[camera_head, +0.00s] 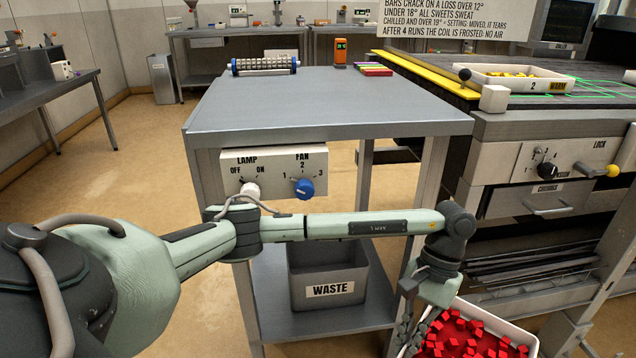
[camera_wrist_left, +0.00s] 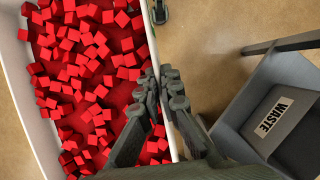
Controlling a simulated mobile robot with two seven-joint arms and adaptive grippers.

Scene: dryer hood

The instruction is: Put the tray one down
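A white-walled tray of red cubes (camera_head: 527,333) is at the bottom right of the head view, cut off by the frame; no number shows on it. In the left wrist view the tray (camera_wrist_left: 153,45) fills the left side, with floor visible beside it. My left gripper (camera_head: 408,325) is at the tray's left side. In the left wrist view its fingers (camera_wrist_left: 162,88) are closed about the tray's side wall, one inside and one outside. What is under the tray is hidden. My right gripper is not in view.
A grey table (camera_head: 320,105) with a lamp and fan panel (camera_head: 275,171) has a bare top front and a roller rack at the back. A waste bin (camera_head: 329,290) sits on its lower shelf. Tray 2 (camera_head: 480,80), with yellow pieces, stands on the machine at right.

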